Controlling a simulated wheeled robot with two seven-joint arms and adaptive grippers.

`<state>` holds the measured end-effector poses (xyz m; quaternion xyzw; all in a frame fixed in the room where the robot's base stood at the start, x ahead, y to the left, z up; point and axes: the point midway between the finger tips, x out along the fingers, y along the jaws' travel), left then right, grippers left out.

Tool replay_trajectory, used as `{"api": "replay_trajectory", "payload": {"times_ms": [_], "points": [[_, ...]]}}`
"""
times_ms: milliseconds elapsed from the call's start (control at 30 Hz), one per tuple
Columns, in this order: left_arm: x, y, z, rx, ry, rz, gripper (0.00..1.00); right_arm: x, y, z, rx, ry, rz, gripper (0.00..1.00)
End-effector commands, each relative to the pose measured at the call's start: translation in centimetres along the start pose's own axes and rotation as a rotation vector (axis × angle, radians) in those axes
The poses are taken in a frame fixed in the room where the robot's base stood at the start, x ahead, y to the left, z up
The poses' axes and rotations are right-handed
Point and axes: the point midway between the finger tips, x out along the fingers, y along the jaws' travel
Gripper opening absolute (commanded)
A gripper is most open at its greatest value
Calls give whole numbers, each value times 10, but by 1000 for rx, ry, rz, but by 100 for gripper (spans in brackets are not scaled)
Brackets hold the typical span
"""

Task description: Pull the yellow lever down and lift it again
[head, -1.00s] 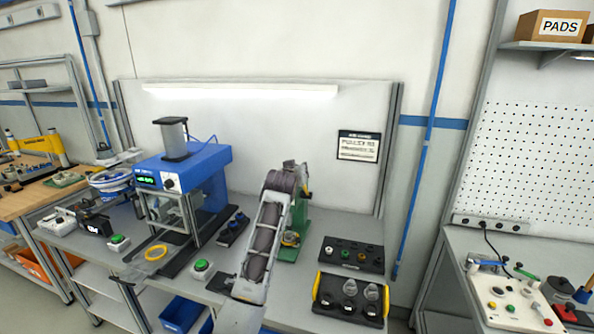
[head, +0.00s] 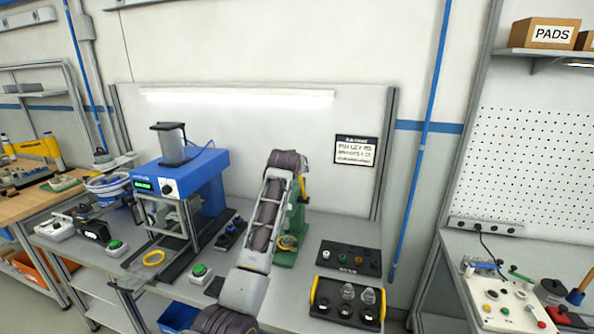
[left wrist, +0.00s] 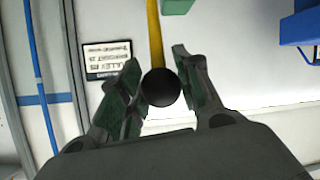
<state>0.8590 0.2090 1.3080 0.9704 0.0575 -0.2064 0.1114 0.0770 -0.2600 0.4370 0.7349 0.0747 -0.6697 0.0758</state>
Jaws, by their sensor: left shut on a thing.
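The yellow lever (left wrist: 154,30) shows in the left wrist view as a bar running up from a round black knob (left wrist: 161,88). My left gripper (left wrist: 155,57) has its two fingers on either side of the knob end and is shut on the lever. In the head view my left arm hides the lever and my gripper. The green press (head: 297,222) that stands behind my arm shows only in part, with its base on the bench. My right gripper is in neither view.
A blue press (head: 205,172) stands to the left on the bench. A black block with coloured knobs (head: 350,257) and a yellow-handled tray (head: 315,297) with clear domes lie to the right.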

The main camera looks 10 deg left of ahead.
Motion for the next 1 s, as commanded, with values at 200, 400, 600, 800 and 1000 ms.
{"api": "replay_trajectory", "payload": {"times_ms": [200,400,600,800,1000], "points": [[2,1,-4,1,-16,-4,0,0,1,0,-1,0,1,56],[1,1,-6,1,-17,-4,0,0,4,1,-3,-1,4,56],[1,2,-7,2,-14,-4,0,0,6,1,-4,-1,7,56],[1,2,-7,2,-14,-3,49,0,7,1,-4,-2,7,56],[1,2,-5,2,-17,-4,56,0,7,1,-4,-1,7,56]]}}
